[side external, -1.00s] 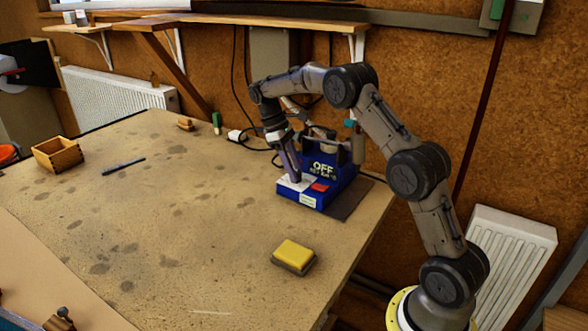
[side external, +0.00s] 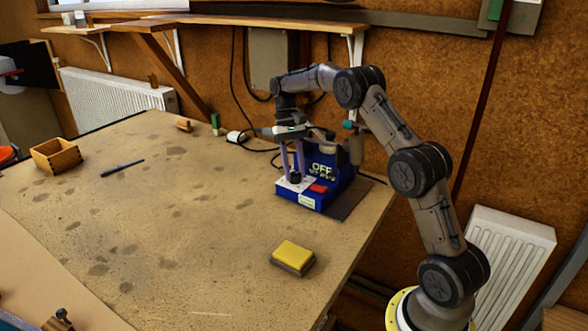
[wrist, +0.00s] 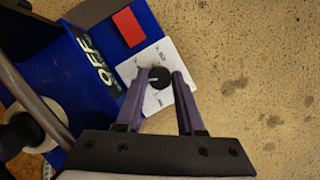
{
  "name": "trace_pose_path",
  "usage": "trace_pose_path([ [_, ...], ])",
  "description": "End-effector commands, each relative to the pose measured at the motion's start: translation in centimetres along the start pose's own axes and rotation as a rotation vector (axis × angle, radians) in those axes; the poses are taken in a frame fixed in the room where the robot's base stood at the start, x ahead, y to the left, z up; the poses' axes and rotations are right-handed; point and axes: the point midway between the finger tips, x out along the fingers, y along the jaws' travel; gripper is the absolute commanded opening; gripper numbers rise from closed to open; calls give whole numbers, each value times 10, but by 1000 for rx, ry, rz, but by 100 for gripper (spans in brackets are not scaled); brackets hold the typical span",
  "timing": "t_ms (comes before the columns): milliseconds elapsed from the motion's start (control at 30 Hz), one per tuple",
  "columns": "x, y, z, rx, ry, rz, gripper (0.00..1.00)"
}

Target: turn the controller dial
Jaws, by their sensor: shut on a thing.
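The controller is a blue box (side external: 345,184) on the bench, with a display reading OFF above a line too small to read. Its black dial (wrist: 159,78) has a pale pointer mark and sits on a white, marked plate (wrist: 150,55). In the wrist view the pointer points left, toward the display. My gripper (wrist: 160,74) has its two purple fingers on either side of the dial and is shut on it. In the side view my gripper (side external: 294,177) reaches down to the front of the box, and its fingers partly hide the dial.
A red patch (wrist: 128,27) is beside the white plate. A yellow sponge (side external: 294,252) lies near the front bench edge. A wooden box (side external: 57,157) and a dark pen (side external: 123,167) lie at left. The bench between is clear.

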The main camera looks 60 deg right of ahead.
Motion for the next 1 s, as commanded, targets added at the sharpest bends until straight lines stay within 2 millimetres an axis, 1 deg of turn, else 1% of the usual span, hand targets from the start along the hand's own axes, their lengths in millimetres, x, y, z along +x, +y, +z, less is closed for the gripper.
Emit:
trace_pose_path([
  [300,-1,0,0,68,3,-29,0],
  [700,-1,0,0,73,4,-31,0],
  [733,-1,0,0,73,4,-31,39],
  [800,-1,0,0,72,3,-31,52],
  [900,0,0,0,72,3,-31,68],
  [1000,0,0,0,72,2,-30,68],
])
